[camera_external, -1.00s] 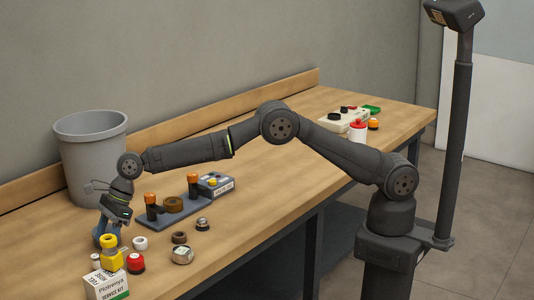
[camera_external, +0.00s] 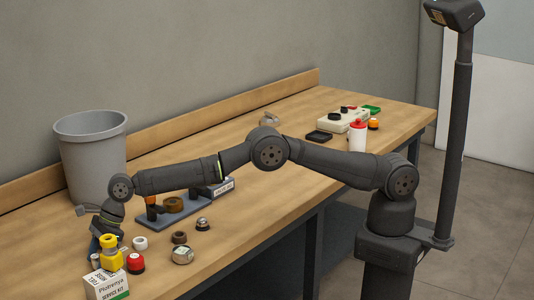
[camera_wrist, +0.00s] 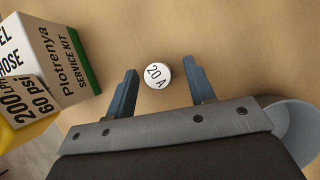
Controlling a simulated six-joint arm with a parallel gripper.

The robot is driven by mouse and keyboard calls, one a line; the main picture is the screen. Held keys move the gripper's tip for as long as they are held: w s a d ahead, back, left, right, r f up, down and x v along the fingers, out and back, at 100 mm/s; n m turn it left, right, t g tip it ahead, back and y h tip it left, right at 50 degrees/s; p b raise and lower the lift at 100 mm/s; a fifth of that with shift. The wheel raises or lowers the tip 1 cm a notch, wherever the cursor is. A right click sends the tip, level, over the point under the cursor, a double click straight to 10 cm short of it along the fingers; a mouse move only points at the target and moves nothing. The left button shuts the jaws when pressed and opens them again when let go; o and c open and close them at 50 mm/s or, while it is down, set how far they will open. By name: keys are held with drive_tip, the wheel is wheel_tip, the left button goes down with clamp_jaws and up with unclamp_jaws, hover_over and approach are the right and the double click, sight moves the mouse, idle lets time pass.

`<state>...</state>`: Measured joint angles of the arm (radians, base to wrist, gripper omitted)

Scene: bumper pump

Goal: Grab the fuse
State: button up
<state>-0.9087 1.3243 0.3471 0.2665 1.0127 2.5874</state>
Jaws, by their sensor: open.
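The fuse (camera_wrist: 157,73) is a small white round piece with "20 A" on its top. In the wrist view it sits on the wooden table between the tips of my gripper (camera_wrist: 161,71), with a gap on each side. My gripper is open, with its two blue fingers pointing down around the fuse. In the external view my gripper (camera_external: 96,247) is low over the near left of the table. There a small white piece (camera_external: 95,261), likely the fuse, shows partly behind the yellow fitting.
The service kit box (camera_wrist: 50,60) stands left of the fuse, beside a yellow fitting (camera_external: 111,254) and a red-capped piece (camera_external: 135,263). A grey bin (camera_external: 90,150) stands behind. The pump base (camera_external: 178,216) and several loose rings lie rightward.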

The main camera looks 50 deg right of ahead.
drive_tip(key=c, duration=1.1)
drive_tip(key=shift+o, duration=0.2)
drive_tip(key=shift+r, duration=0.1)
